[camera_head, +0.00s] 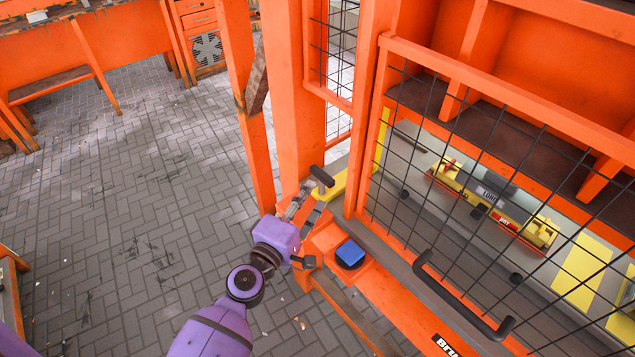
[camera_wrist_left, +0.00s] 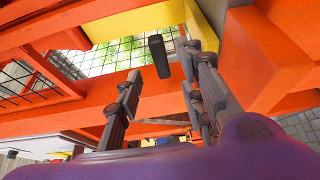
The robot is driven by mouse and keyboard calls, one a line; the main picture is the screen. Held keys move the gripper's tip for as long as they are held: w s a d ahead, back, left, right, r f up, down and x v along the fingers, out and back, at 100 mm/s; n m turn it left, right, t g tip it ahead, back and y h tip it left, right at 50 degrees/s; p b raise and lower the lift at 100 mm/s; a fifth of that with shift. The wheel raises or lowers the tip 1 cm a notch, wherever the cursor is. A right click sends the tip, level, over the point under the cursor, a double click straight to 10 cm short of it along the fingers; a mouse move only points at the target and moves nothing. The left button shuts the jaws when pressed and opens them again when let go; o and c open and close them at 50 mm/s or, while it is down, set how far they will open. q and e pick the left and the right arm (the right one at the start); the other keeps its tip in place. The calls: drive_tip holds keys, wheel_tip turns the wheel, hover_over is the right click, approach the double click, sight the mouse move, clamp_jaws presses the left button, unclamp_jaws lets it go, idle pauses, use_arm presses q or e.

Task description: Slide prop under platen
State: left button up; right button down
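My left gripper (camera_head: 303,194) reaches in at the side of the orange press, by its upright post. In the left wrist view its two fingers (camera_wrist_left: 163,64) stand apart, and a black handle-like bar (camera_wrist_left: 158,56) shows between them with gaps on both sides. The bar also shows in the head view (camera_head: 322,180) at the fingertips. A yellow piece (camera_head: 337,187) lies just beyond it; I cannot tell whether it is the prop or joined to the bar. A dark plate (camera_head: 530,150) under the press's upper frame may be the platen. My right gripper is not in view.
A black mesh door (camera_head: 460,190) with a black handle (camera_head: 462,300) covers the press front. Behind it is a yellow and grey tool (camera_head: 495,195). A blue button (camera_head: 350,253) sits beside my left wrist. Orange posts (camera_head: 293,90) crowd the gripper; the paved floor at left is clear.

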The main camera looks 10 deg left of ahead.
use_arm(q)
drive_tip(key=shift+v, duration=1.75)
